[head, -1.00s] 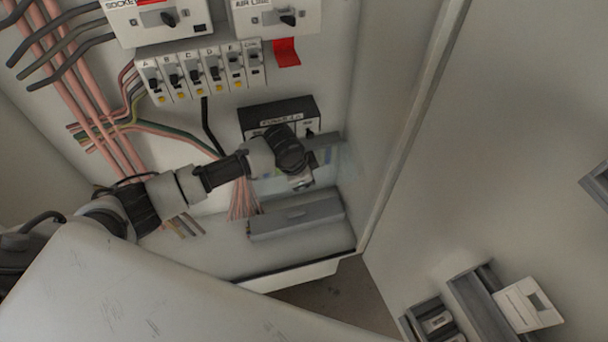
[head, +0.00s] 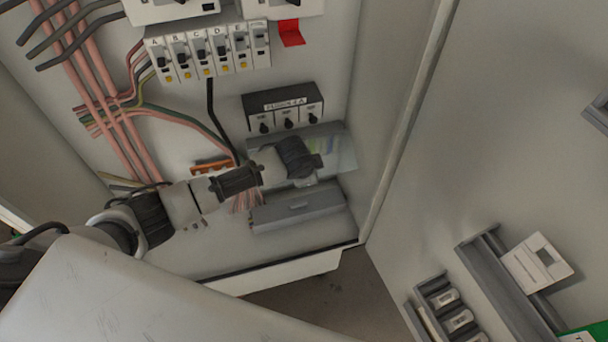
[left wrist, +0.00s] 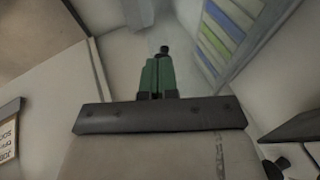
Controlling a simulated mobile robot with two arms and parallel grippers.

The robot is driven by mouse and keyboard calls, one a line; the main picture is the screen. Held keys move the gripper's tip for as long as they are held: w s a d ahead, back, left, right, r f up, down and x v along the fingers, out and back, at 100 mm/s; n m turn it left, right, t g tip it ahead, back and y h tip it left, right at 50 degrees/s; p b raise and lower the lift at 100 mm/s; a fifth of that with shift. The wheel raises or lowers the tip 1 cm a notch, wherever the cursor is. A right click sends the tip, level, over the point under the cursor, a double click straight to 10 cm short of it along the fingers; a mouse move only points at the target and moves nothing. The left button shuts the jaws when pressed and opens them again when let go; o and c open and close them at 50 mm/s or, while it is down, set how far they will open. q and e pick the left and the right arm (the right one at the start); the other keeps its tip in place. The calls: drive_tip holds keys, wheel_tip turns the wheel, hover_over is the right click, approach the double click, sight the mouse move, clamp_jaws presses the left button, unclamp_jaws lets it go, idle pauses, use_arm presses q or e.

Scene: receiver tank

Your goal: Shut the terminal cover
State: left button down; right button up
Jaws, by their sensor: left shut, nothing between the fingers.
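The terminal cover (head: 341,151) is a clear, greyish sheet below a black box of switches in the head view. Coloured strips show through or beside it, and they also show in the left wrist view (left wrist: 224,40). My arm hides part of the cover, and I cannot tell its exact angle. My left gripper (left wrist: 160,58) has green fingers, shut together and empty. In the head view its wrist is in front of the cover's lower left part, and its fingertips are mostly hidden. I cannot tell whether they touch the cover. My right gripper is not in view.
The black switch box (head: 284,106) is just above the cover. A grey trunking box (head: 300,207) lies below it. Pink wires (head: 110,130) and a breaker row (head: 207,52) are to the left and above. The cabinet's side wall stands close on the right.

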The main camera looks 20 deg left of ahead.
use_arm(q)
drive_tip(key=w+a+f+m+t+y+b, duration=0.1)
drive_tip(key=w+a+f+t+y+b, duration=0.2)
drive_tip(key=f+t+b, duration=0.4)
drive_tip(key=shift+w+f+m+t+y+b, duration=0.4)
drive_tip(key=shift+w+f+y+b, duration=0.3)
drive_tip(key=shift+b, duration=1.8)
drive_tip(key=shift+w+r, duration=0.1)
drive_tip(key=shift+r, duration=0.05)
